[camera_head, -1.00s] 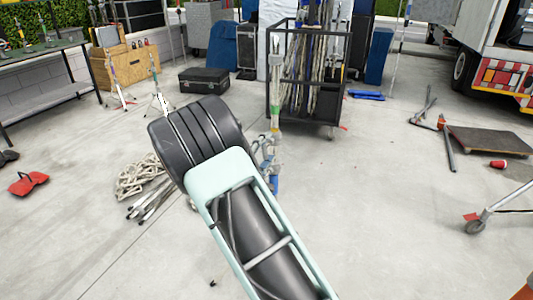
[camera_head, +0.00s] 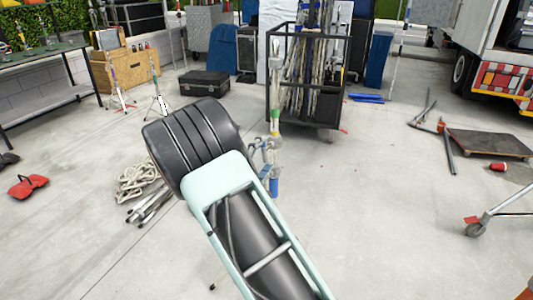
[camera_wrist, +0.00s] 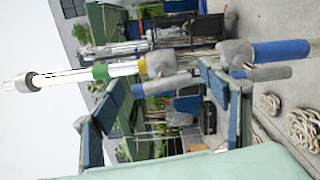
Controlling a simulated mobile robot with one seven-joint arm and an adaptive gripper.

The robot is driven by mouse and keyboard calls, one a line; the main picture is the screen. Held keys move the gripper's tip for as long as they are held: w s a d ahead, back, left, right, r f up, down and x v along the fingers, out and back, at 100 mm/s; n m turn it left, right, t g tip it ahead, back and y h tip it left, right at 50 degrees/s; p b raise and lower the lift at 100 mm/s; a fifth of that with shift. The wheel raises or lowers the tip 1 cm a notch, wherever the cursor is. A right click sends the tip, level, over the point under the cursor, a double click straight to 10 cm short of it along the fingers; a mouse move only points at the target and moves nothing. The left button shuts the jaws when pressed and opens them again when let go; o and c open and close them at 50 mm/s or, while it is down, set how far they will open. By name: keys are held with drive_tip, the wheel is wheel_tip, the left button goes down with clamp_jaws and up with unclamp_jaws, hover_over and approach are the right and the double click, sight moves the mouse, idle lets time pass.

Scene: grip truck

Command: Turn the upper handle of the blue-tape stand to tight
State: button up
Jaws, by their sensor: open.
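The blue-tape stand (camera_head: 275,128) stands upright right of my arm in the head view, with green and yellow bands and blue at its lower part. In the wrist view it lies sideways, its top to the left and the blue tape (camera_wrist: 281,50) at right. Its upper grey collar (camera_wrist: 160,64) has a grey handle (camera_wrist: 166,84) alongside the pole; a lower collar (camera_wrist: 235,53) has another. My gripper (camera_wrist: 165,104) is open, with teal-blue fingers spread apart. The upper handle shows between them, with no visible grip on it. In the head view my arm hides much of the gripper.
A black wheeled cage (camera_head: 330,124) of poles stands behind the stand. Coiled rope (camera_head: 138,180) and metal legs lie on the floor to the left. A flat dolly (camera_head: 490,143) and a truck (camera_head: 505,75) are at right. The floor right of the stand is clear.

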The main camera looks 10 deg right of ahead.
drive_tip(key=v, duration=1)
drive_tip(key=shift+s, duration=0.2)
drive_tip(key=shift+a+r, duration=0.1)
